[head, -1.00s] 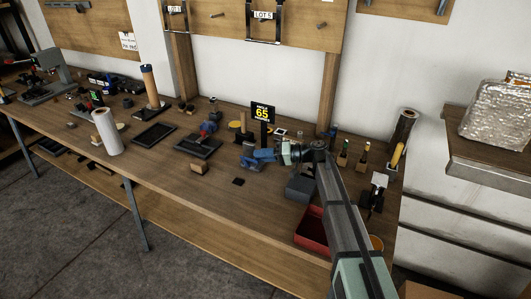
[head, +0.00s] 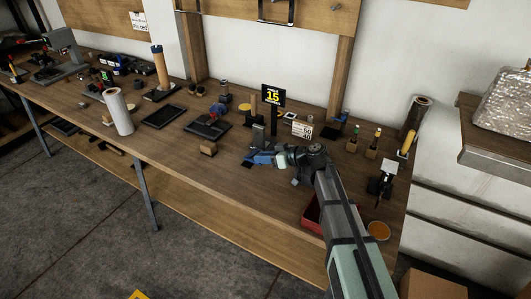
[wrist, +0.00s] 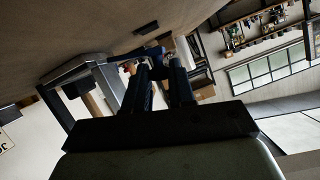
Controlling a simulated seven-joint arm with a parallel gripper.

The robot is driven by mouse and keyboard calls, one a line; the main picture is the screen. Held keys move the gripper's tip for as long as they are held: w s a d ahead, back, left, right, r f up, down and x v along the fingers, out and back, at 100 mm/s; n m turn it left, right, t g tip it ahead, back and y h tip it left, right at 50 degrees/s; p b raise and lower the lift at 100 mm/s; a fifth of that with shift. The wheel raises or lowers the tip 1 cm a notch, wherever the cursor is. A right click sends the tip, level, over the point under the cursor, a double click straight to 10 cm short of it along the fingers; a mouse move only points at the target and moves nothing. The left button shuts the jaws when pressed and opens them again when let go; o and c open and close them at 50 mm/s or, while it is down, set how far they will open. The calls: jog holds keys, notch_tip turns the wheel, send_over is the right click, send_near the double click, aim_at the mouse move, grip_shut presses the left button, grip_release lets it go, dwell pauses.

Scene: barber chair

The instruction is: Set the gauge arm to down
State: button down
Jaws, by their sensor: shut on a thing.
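The gauge's black display (head: 272,96) stands on a post at the middle of the bench and reads 15 in yellow. A grey upright block (head: 258,135) stands just below and left of it. My gripper (head: 272,158) is low in front of the display, at the bench's front half. In the wrist view my gripper (wrist: 164,66) has its two dark fingers close together, with a blue piece, apparently the gauge arm (wrist: 152,51), at their tips. The exact grip is too small to make out. My arm hides part of the bench behind it.
A small wooden block (head: 208,148) and black trays (head: 163,116) lie to the left. A white roll (head: 119,111) stands further left. A red bin (head: 312,214) is partly behind my arm, near an orange dish (head: 378,231). Small bottles stand at the right.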

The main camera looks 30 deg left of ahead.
jog(key=shift+s+f, duration=0.25)
jog(key=shift+f, duration=0.15)
jog(key=shift+s+f, duration=0.1)
jog(key=c, duration=1)
grip_release()
jog(key=shift+o, duration=0.2)
notch_tip(320, 180, up, 10)
jog(key=shift+c, duration=0.5)
